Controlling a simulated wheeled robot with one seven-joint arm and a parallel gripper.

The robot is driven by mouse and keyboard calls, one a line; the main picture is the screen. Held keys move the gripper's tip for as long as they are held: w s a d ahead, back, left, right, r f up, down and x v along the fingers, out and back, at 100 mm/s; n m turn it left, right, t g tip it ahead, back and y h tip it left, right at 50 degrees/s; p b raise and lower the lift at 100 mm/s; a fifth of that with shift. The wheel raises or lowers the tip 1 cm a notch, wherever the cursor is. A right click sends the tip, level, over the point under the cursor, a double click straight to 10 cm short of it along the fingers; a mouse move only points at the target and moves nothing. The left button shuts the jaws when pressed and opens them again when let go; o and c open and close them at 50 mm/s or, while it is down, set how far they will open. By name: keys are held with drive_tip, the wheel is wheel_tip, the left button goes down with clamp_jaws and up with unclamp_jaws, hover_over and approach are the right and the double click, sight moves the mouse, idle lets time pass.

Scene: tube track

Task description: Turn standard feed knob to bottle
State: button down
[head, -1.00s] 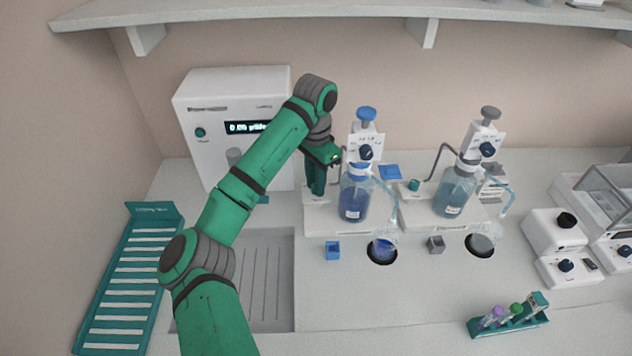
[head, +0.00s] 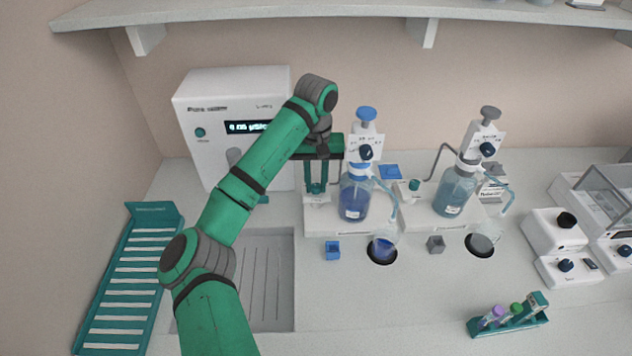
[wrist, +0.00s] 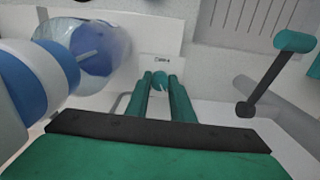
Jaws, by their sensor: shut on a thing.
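The standard feed knob, a small teal knob (wrist: 160,81), sits between my fingertips in the wrist view, on a white base plate (head: 342,223) beside the blue-topped bottle. My gripper (head: 316,189) points straight down and is shut on the knob; it also shows in the wrist view (wrist: 161,88). In the head view my fingers mostly hide the knob. The bottle (head: 354,200) holds blue liquid and stands just right of my gripper, with a blue plunger (head: 365,114) on top. The knob's pointing direction cannot be told.
A second bottle (head: 455,190) stands at the right, with a teal knob (head: 413,185) on its base. A white meter (head: 205,108) stands behind my arm. A sink (head: 268,285) lies in front left.

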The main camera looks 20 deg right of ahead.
sight(317, 186)
drive_tip(key=shift+d+n, duration=0.1)
drive_tip(key=shift+n, duration=1.7)
drive_tip(key=c, duration=1.5)
unclamp_jaws()
drive_tip(key=shift+c, duration=0.2)
drive_tip(key=shift+r, duration=0.1)
wheel_tip(317, 186, up, 11)
drive_tip(key=shift+f, duration=0.2)
